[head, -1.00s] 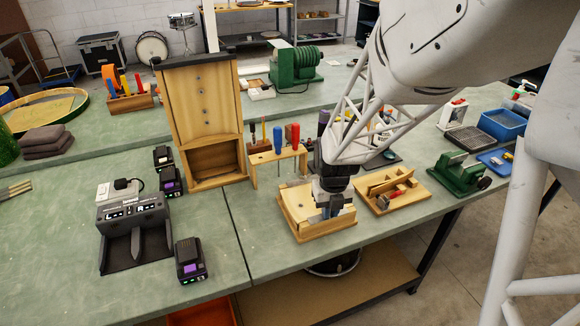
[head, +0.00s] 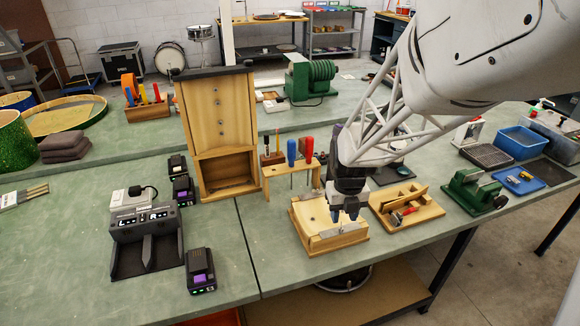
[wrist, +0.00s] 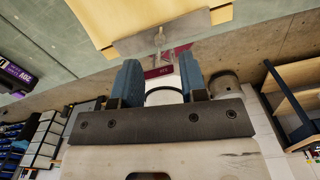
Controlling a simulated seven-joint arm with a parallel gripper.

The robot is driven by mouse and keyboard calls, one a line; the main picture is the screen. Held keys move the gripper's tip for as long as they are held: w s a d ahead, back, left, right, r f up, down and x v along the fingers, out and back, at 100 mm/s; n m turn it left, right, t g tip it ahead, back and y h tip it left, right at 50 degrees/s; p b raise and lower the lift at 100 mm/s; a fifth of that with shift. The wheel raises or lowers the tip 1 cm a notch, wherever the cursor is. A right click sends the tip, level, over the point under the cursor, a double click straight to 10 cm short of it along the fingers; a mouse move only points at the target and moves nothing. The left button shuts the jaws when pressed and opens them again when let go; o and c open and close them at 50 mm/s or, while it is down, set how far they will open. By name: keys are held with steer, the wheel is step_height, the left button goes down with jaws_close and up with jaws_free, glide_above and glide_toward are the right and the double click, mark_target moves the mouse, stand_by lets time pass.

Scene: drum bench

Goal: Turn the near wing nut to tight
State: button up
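A pale wooden block (head: 311,217) sits on the bench with a metal strip (head: 325,234) along its near edge. The wrist view shows the strip (wrist: 135,43) with a small metal wing nut (wrist: 159,38) at its middle. My gripper (head: 344,217) is pointed down over the near part of the block. In the wrist view, the gripper's two blue fingers (wrist: 159,66) are apart, with nothing held between them. The wing nut appears beyond the fingertips, roughly in line with the gap. Whether they touch it cannot be told. In the head view the nut is too small to make out.
A wooden tray (head: 428,212) with a red-handled tool lies right of the block. A rack with screwdrivers (head: 284,168) and a tall wooden cabinet (head: 218,125) stand behind. A green vise (head: 474,192) is further right. Bare bench lies left of the block.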

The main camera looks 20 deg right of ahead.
mark_target(341, 229)
steer(key=shift+r, duration=1.85)
